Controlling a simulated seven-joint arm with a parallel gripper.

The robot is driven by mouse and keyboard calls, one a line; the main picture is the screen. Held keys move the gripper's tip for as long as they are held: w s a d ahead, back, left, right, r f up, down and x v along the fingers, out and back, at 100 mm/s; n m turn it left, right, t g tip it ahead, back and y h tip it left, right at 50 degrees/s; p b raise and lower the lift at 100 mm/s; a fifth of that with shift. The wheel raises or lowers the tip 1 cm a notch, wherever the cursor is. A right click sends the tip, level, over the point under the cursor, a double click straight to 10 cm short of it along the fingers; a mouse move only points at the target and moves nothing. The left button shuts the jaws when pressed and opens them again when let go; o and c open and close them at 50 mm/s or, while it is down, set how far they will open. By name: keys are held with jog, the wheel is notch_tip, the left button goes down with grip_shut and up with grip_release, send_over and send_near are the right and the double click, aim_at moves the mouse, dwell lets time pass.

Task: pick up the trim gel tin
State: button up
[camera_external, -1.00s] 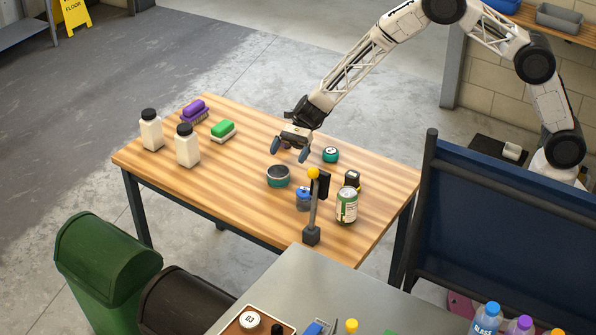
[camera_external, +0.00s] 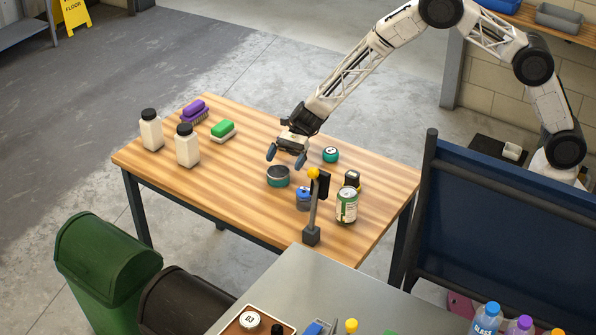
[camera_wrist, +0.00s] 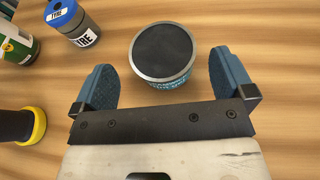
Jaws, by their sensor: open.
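A round teal tin with a dark top and metal rim (camera_external: 278,178) stands upright on the wooden table. I take it to be the trim gel tin, though its label is too small to read. It also shows in the wrist view (camera_wrist: 163,50), lying between and just ahead of my fingers. My gripper (camera_external: 286,157) is open and empty, just above and behind the tin, with its blue fingertips apart. In the wrist view no finger appears to touch the tin.
A smaller teal round container (camera_external: 330,154) stands to the right. A blue-lidded tyre container (camera_external: 303,200), a yellow-topped post (camera_external: 312,215), a green-and-white can (camera_external: 347,205) and a dark yellow-marked item (camera_external: 352,179) crowd the front right. Brushes and white bottles (camera_external: 187,148) stand left.

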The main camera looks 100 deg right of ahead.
aim_at(279, 171)
jog(key=shift+f+x, duration=0.1)
jog(key=shift+x, duration=1.15)
jog(key=shift+f+x, duration=0.15)
jog(key=shift+x, duration=1.05)
jog(key=shift+d, duration=0.1)
jog(key=c, duration=0.9)
